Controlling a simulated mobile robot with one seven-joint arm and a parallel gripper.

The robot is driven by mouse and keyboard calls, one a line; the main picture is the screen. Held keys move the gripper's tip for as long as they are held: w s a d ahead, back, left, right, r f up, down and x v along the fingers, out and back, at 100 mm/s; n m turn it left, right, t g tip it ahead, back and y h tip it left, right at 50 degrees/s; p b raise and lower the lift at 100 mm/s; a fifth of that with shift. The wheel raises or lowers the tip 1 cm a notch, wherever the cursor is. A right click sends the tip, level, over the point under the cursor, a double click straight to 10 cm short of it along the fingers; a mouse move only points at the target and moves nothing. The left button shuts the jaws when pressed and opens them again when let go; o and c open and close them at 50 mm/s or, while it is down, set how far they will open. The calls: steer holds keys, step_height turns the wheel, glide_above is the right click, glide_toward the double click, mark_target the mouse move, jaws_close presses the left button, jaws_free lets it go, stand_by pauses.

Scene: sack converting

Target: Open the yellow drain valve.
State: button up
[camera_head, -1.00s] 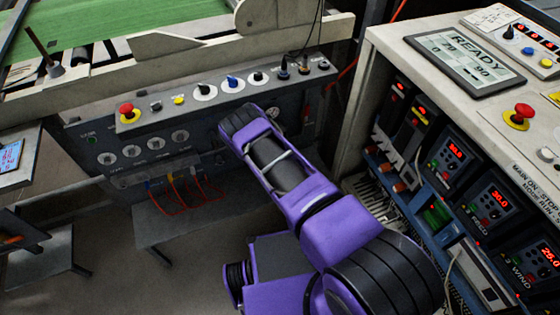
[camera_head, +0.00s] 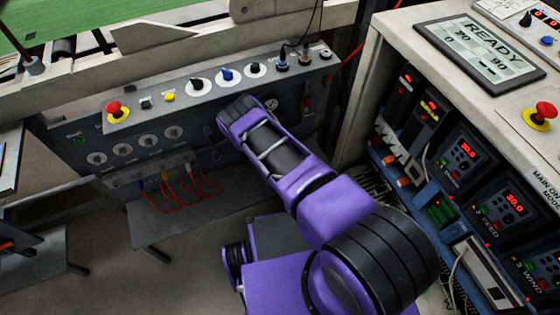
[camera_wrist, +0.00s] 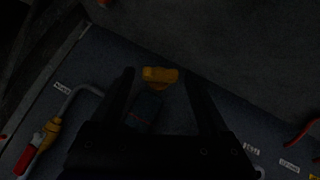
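A yellow handle (camera_wrist: 160,75), which looks like the drain valve's, shows in the wrist view between the tips of my gripper (camera_wrist: 160,82). It sits over a dark round body on the grey panel. My gripper is open, with one dark finger on each side of the handle and a small gap visible on both sides. I cannot tell how deep the fingers reach around it. In the head view my purple arm hides the gripper and the handle.
In the wrist view a bent pipe with a yellow fitting (camera_wrist: 50,132) and a red handle (camera_wrist: 27,159) lies to the left. The head view shows a control panel with a red stop button (camera_head: 118,108), red cables (camera_head: 180,195) below, and a cabinet with a display (camera_head: 482,50) to the right.

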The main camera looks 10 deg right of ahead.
jaws_close()
steer(key=shift+a+n+h, duration=0.15)
steer(key=shift+n+h, duration=0.15)
stand_by(0.6)
steer(key=shift+a+f+n+t+h, duration=0.2)
steer(key=shift+n+t+h, duration=0.35)
steer(key=shift+h, duration=0.45)
steer(key=n+t+h, duration=0.1)
steer(key=n+h, duration=0.1)
steer(key=h, duration=0.1)
steer(key=shift+f+t, duration=0.2)
steer(key=shift+t, duration=0.15)
steer(key=shift+n, duration=0.45)
steer(key=shift+a+t+h, duration=0.15)
steer(key=shift+t+h, duration=0.15)
